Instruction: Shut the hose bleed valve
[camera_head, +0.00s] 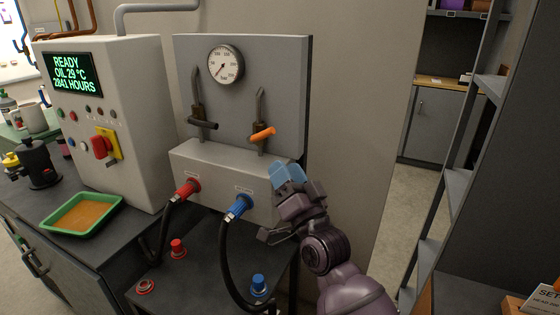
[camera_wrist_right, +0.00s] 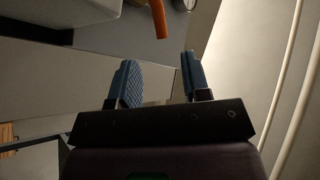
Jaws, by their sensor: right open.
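Two small valves are mounted on the grey panel (camera_head: 290,70) below a round gauge (camera_head: 225,65). The left valve has a black lever (camera_head: 203,124). I cannot read which one is the hose bleed valve. My right gripper (camera_head: 288,176) is open and empty, below and right of the orange lever and apart from it. Its blue fingers (camera_wrist_right: 157,82) are spread in the wrist view. My left gripper is not in view.
A grey block (camera_head: 225,168) below the valves carries a red hose coupling (camera_head: 187,187) and a blue one (camera_head: 240,206), with black hoses hanging down. A control cabinet (camera_head: 130,65) and a green tray (camera_head: 82,214) are left. Shelving (camera_head: 455,185) stands right.

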